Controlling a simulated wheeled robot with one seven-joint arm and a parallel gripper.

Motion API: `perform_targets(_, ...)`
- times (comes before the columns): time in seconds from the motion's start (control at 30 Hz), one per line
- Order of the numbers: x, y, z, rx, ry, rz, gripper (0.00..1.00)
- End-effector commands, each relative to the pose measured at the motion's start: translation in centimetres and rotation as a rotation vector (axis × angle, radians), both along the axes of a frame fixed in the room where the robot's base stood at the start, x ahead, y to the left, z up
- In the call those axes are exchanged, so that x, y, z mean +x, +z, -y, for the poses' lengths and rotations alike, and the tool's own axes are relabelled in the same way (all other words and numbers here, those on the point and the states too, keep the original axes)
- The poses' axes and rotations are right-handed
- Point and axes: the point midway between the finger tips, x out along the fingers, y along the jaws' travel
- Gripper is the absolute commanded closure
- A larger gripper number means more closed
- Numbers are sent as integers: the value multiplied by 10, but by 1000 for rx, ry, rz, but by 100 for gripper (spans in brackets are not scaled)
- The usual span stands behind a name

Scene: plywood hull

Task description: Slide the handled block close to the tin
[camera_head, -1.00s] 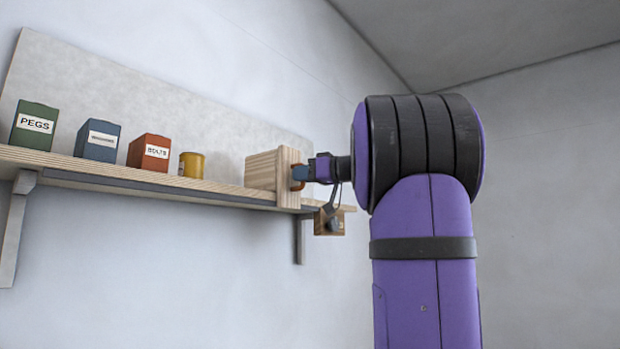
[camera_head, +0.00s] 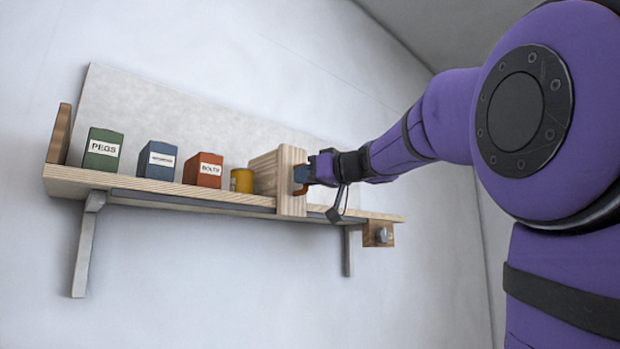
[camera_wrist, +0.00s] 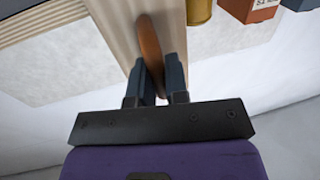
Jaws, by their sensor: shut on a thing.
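The handled block (camera_head: 290,175) is pale striped wood and stands upright on the wall shelf. Its orange-brown handle shows on the front face, and in the wrist view the handle (camera_wrist: 149,45) lies between my two fingers. My gripper (camera_head: 305,173) is shut on this handle; it also shows in the wrist view (camera_wrist: 156,80). The yellow tin (camera_head: 241,181) stands just left of the block in the head view, with little or no visible gap. In the wrist view the tin (camera_wrist: 199,10) is cut off at the top, right of the block.
Left of the tin stand a red bolts box (camera_head: 203,170), a blue box (camera_head: 157,160) and a green pegs box (camera_head: 103,149). A wooden end piece (camera_head: 59,134) closes the shelf's left end. The shelf (camera_head: 350,212) is bare right of the block.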

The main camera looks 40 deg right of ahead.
Motion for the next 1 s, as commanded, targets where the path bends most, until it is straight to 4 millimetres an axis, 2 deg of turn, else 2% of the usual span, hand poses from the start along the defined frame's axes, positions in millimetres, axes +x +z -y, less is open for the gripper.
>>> perform_targets(0.13,0,0,0,1,0,-1,100)
perform_targets(0.17,0,0,0,1,0,-1,81)
perform_targets(0.23,0,0,0,1,0,-1,65)
perform_targets(0.27,0,0,0,1,0,0,61)
perform_targets(0.53,-1,0,0,0,0,0,61)
perform_targets(0.67,-9,0,1,-1,1,1,61)
perform_targets(1.0,-68,1,13,-2,0,1,61)
